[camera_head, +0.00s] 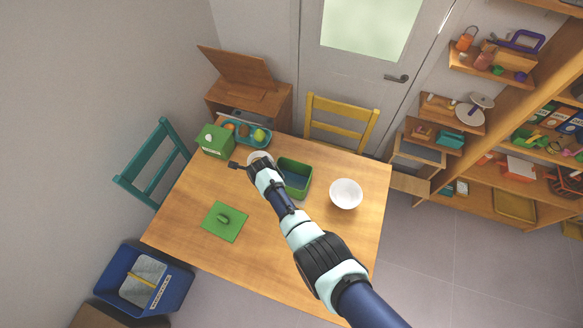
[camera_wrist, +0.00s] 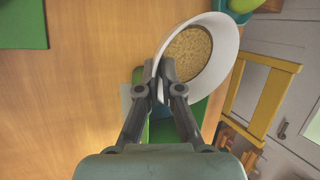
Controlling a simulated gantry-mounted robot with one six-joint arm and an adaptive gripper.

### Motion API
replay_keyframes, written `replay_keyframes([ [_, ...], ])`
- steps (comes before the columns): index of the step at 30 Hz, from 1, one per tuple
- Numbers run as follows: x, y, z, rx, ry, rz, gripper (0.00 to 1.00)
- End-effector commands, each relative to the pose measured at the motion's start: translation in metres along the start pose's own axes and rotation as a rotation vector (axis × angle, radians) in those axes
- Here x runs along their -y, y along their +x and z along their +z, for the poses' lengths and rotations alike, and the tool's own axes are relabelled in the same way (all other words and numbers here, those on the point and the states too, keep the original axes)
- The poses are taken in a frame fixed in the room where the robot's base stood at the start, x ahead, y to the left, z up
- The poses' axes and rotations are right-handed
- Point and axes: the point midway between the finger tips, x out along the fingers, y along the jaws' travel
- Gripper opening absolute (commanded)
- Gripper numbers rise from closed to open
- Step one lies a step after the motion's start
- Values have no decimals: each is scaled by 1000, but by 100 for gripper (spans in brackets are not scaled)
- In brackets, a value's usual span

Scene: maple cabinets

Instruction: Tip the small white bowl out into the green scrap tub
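The small white bowl (camera_wrist: 233,60) holds a brown, grainy filling in the wrist view. My gripper (camera_wrist: 166,76) is shut on its rim, with a finger on each side of the wall. In the head view the bowl (camera_head: 258,156) shows only partly, behind the end of my arm, and my fingertips are hidden. The green scrap tub (camera_head: 295,192) stands open just right of the bowl in that view. In the wrist view part of the tub (camera_wrist: 160,131) shows below the bowl. I cannot tell how high the bowl is above the table.
A larger white bowl (camera_head: 346,194) stands right of the tub. A green lid-like panel (camera_head: 224,221) lies at the front left. A green box (camera_head: 214,140) and a teal fruit tray (camera_head: 233,142) stand at the back left. The front of the table is mostly clear.

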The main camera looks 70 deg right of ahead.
Motion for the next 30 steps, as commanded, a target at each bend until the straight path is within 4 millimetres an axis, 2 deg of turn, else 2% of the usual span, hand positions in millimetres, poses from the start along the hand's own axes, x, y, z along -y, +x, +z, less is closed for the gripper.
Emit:
replay_keyframes([
  [30, 6, -9, -12, 125, 57, 1, 0],
])
